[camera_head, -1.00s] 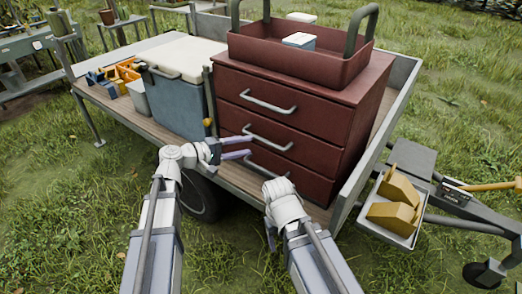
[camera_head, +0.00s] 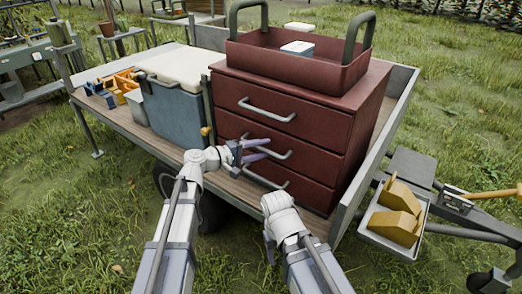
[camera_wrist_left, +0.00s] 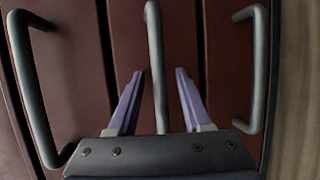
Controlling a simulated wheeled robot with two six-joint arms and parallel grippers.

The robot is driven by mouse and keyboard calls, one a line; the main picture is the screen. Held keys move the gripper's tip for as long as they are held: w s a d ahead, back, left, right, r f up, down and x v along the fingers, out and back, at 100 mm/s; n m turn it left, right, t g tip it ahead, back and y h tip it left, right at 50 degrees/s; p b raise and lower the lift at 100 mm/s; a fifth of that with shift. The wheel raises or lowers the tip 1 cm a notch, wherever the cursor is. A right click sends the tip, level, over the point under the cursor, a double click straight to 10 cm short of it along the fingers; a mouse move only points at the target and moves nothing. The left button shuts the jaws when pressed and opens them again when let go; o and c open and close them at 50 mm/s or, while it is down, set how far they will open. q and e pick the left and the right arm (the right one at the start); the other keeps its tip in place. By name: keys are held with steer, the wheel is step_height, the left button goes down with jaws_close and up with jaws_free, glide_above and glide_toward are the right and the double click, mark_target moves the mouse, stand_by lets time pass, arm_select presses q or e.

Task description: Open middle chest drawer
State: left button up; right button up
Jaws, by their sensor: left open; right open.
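The dark red chest (camera_head: 340,132) stands on a trailer, with three shut drawers, each with a grey bar handle. The middle drawer's handle (camera_head: 282,155) is partly behind my left gripper (camera_head: 268,149). My left gripper is open, its two purple fingers pointing at the middle drawer. In the left wrist view the middle handle (camera_wrist_left: 154,40) appears as an upright bar running between the open fingers (camera_wrist_left: 158,72), with a gap on both sides. The top and bottom handles lie at either side there. My right arm ends below the chest, its jaws hidden.
A red open tray (camera_head: 300,65) with tall grey handles sits on the chest. A blue cool box (camera_head: 178,115) with a white lid stands left of it. The trailer's side wall (camera_head: 352,200) borders the chest at right. Grass lies in front.

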arm_select(q)
jaws_close()
stand_by(0.4)
stand_by(1.0)
